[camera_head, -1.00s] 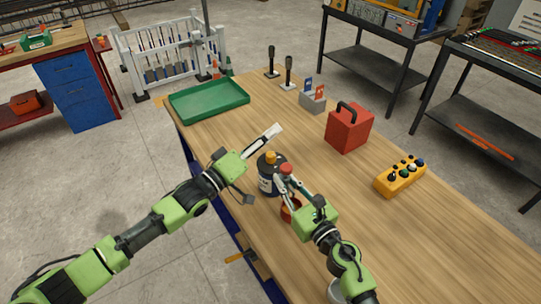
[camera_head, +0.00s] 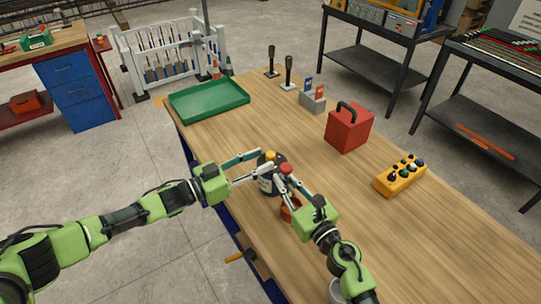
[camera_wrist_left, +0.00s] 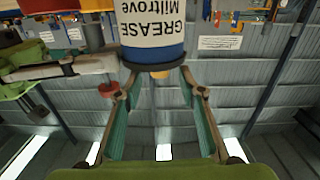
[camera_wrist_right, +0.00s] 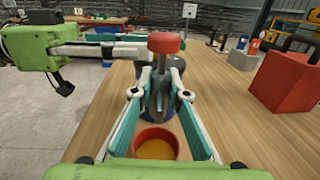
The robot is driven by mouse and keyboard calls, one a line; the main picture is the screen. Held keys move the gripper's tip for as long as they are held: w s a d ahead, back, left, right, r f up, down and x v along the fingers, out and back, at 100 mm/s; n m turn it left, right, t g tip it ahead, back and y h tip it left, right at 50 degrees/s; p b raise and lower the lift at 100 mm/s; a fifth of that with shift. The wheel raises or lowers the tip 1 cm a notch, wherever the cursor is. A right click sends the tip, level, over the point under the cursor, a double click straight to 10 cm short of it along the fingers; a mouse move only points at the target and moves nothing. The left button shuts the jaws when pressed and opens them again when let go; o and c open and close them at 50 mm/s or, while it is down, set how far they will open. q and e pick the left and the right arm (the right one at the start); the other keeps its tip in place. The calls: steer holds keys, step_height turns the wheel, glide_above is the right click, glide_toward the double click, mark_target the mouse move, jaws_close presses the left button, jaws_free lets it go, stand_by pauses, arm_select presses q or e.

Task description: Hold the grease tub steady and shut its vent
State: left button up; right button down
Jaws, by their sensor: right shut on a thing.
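The fingers partly hide the fitting and tub.
A red cup (camera_wrist_right: 157,137) with orange contents stands below my right gripper. A red box (camera_head: 349,130), a yellow block with knobs (camera_head: 400,176) and a green tray (camera_head: 209,101) are farther off on the bench.

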mark_target(266, 158)
arm_select(q)
steer(key=shift+x, duration=2.15)
jaws_close()
